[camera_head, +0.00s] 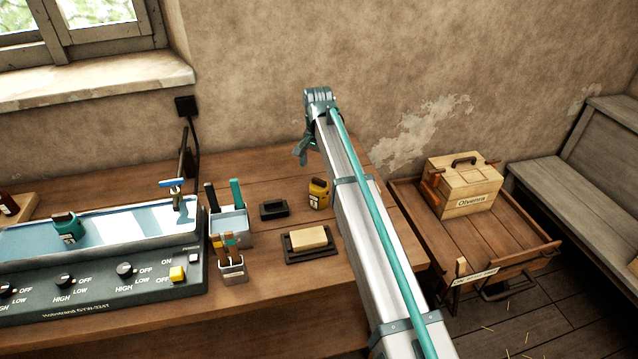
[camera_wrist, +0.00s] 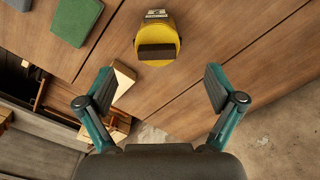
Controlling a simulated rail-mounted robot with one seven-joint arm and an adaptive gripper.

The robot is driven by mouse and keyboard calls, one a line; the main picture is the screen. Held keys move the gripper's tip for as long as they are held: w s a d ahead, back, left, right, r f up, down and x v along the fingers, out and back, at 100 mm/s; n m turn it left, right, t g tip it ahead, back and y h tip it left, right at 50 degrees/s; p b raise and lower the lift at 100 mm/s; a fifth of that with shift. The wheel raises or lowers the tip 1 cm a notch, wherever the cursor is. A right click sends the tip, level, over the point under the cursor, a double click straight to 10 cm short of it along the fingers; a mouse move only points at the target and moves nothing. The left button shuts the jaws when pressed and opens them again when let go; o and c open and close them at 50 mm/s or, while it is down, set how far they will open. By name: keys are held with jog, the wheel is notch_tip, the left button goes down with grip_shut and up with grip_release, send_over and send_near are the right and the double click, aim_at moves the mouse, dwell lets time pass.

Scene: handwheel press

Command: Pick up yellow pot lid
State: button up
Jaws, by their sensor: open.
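The yellow pot (camera_head: 319,200) stands on the wooden table, right of a small black tray. Its yellow lid (camera_head: 319,183) is on top. In the wrist view the yellow lid (camera_wrist: 158,33) shows near the top centre, with a dark brown bar across it. My gripper (camera_wrist: 160,92) is open and empty, and the lid lies beyond its fingertips in that view. In the head view my gripper (camera_head: 302,152) is partly hidden behind my arm, up and left of the pot; one teal finger shows.
A soap-like block on a dark tray (camera_head: 307,244), a black tray (camera_head: 273,209), a brush holder (camera_head: 231,268) and a blue-topped container (camera_head: 230,228) stand nearby. A control box with a basin (camera_head: 100,280) fills the left. A trolley with a wooden box (camera_head: 463,187) stands right.

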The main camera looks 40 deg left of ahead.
aim_at(319, 180)
jog(key=shift+d+f+p, duration=0.15)
jog(key=shift+f+p, duration=1.05)
jog(key=shift+f, duration=1.45)
jog(key=c, duration=1.1)
jog(key=shift+c, duration=0.2)
